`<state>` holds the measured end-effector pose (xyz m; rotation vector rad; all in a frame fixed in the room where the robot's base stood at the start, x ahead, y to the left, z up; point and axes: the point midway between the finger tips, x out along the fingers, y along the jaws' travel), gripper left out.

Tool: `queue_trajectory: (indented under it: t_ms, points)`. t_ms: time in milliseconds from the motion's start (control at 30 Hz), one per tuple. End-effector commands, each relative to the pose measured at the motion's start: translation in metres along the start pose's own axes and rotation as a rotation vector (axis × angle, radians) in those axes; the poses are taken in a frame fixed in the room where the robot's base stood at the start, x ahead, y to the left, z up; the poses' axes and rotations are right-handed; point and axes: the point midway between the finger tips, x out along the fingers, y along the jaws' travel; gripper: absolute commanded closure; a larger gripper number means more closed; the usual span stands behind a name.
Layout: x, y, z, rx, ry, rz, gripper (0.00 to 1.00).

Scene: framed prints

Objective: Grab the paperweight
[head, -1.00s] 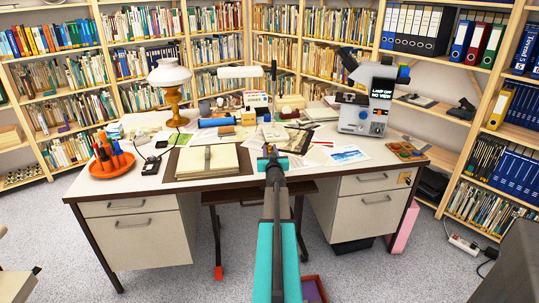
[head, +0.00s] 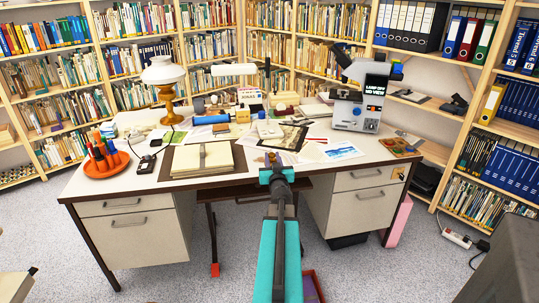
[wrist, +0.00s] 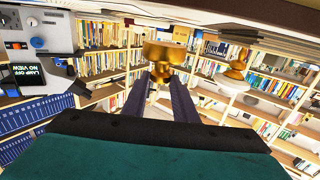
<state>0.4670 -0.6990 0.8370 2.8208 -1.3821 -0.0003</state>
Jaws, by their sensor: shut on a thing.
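My gripper (head: 277,172) is at the front edge of the desk in the head view, with its turquoise arm reaching up from the bottom. In the wrist view, which is upside down, its two dark fingers (wrist: 160,84) are shut on a brass-coloured knobbed object, which looks like the paperweight (wrist: 164,54). In the head view only a small brownish bit of it shows at the fingertips; my gripper hides the rest. I cannot tell from the head view how far it is above the desk top.
The desk (head: 125,186) holds an open book (head: 202,158), an orange tray of tools (head: 106,165), a brass lamp (head: 165,80), papers (head: 342,151) and a microscope (head: 358,112). Bookshelves stand behind. Bare desk top lies along the front left edge.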

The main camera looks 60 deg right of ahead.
Motion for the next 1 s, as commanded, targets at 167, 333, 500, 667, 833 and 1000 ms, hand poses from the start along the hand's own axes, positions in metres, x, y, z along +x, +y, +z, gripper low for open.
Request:
queue_trajectory:
  t_ms: [167, 333, 500, 667, 833, 1000]
  points:
    - [-0.022, 0.003, -0.003, 0.001, 0.001, 0.000, 1.00]
    - [-0.033, 0.005, -0.004, 0.000, 0.002, 0.000, 1.00]
    - [-0.037, 0.006, -0.005, 0.001, 0.002, -0.001, 1.00]
    - [-0.038, 0.006, -0.005, 0.001, 0.002, -0.001, 1.00]
    - [-0.037, 0.006, -0.005, 0.001, 0.002, -0.001, 1.00]
    - [-0.037, 0.006, -0.005, 0.001, 0.002, -0.001, 1.00]
